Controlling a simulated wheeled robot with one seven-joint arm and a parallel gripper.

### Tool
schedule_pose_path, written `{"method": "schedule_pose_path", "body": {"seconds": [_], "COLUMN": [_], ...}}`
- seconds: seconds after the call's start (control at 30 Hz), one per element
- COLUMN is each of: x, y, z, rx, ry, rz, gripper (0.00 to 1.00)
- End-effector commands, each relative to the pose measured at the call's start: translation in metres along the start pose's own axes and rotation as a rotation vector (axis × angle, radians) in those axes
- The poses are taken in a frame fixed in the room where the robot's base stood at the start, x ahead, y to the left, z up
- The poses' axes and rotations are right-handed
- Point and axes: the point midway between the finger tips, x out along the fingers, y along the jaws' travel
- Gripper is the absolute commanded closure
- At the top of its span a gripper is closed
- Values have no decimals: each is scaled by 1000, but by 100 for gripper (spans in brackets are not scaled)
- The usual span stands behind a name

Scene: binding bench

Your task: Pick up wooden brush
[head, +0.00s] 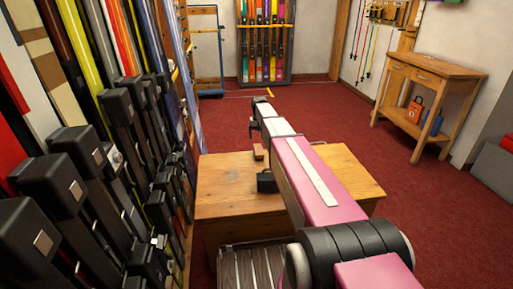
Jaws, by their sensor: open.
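A small reddish-brown block (259,152), which looks like the wooden brush, lies near the far edge of the low wooden bench (225,190). It sits just left of my pink and white arm, which partly blocks the view there. My gripper (259,111) is at the far end of the arm, with its dark fingers spread apart and nothing seen between them. In the picture it lies above and beyond the block. Its height over the bench or floor is hard to tell.
A dark boxy item (267,181) stands on the bench beside my arm. A dense rack of skis with black bindings (80,150) lines the left side. A wooden side table (435,72) stands at the right. Red carpet (330,115) is open between.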

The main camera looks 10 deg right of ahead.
Motion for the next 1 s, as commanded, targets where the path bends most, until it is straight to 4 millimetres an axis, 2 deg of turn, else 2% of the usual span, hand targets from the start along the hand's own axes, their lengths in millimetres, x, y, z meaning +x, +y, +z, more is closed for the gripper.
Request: {"method": "schedule_pose_path", "body": {"seconds": [0.17, 0.5, 0.77, 1.0], "x": [5, 50, 67, 100], "y": [0, 0, -1, -2], "z": [0, 0, 2, 4], "rx": [0, 0, 0, 0], "ry": [-1, -1, -1, -1], "rz": [0, 0, 0, 0], "gripper": [15, 15, 15, 15]}}
